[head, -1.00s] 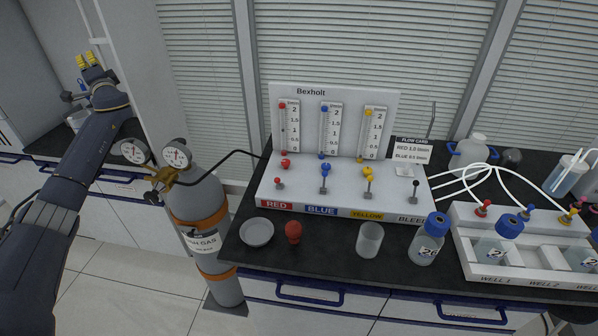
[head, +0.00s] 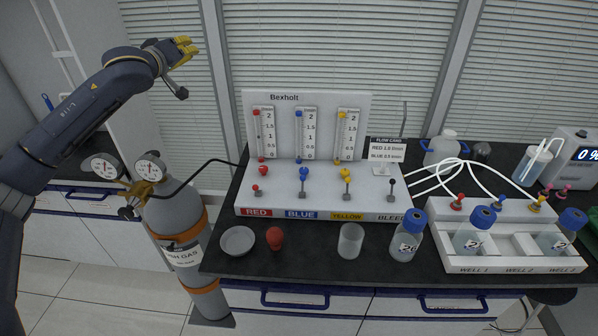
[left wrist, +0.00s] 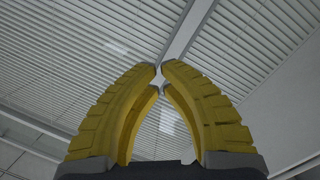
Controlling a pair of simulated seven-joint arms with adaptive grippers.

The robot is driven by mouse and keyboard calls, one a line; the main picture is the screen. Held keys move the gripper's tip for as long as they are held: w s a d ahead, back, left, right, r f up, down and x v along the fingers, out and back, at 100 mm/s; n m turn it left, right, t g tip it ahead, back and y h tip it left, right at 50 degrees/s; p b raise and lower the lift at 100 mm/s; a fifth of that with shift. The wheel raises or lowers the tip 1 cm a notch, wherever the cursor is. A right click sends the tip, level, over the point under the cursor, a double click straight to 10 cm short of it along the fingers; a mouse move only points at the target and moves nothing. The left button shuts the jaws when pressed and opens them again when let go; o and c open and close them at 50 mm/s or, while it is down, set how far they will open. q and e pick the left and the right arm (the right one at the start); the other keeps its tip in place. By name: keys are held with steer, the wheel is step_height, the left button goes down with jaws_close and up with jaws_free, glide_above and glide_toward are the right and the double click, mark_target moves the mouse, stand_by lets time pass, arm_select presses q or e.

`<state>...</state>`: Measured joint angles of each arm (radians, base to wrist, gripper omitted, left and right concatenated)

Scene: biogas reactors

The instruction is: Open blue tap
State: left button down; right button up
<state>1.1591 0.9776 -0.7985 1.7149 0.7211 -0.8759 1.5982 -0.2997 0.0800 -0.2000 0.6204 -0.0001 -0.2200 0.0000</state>
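The white Bexholt flow panel (head: 375,205) stands on the bench. Above its BLUE label (head: 301,214) there is a blue knob (head: 304,173) with a small lever (head: 303,190) just below it. A blue-topped flow tube (head: 306,135) rises behind. Another blue tap (head: 498,202) is on the well rack (head: 520,265) at the right. My left gripper (head: 190,50) is raised in front of the blinds, up and left of the panel, far from the blue knob. In the left wrist view its yellow fingers (left wrist: 160,70) meet at the tips, with nothing between them. My right gripper is not seen.
A gas cylinder (head: 180,225) with gauges stands left of the bench, its black hose running to the panel. A dish (head: 237,241), red stopper (head: 275,239), beaker (head: 350,241) and blue-capped bottle (head: 407,236) stand in front of the panel.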

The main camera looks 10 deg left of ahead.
arm_select(q)
steer(key=s+d+f+n+g+h, duration=0.1)
steer(key=s+d+g+h, duration=0.15)
steer(key=d, duration=0.35)
steer(key=s+d+f+n+g+h, duration=0.1)
steer(key=s+d+f+h, duration=0.15)
steer(key=d, duration=0.45)
steer(key=d+f+n+h, duration=0.1)
steer(key=d+f, duration=0.7)
steer(key=f, duration=0.1)
steer(key=s+d+f+n, duration=0.1)
steer(key=s+f+n, duration=0.1)
steer(key=f, duration=0.5)
steer(key=s+d+f+n+g, duration=0.1)
steer(key=s+d+f+n, duration=0.1)
steer(key=f, duration=0.4)
steer(key=s+d+f+n, duration=0.2)
steer(key=s+f, duration=0.2)
steer(key=f, duration=0.3)
steer(key=shift+s+f+g, duration=0.3)
steer(key=shift+g, duration=0.05)
steer(key=shift+x, duration=5.05)
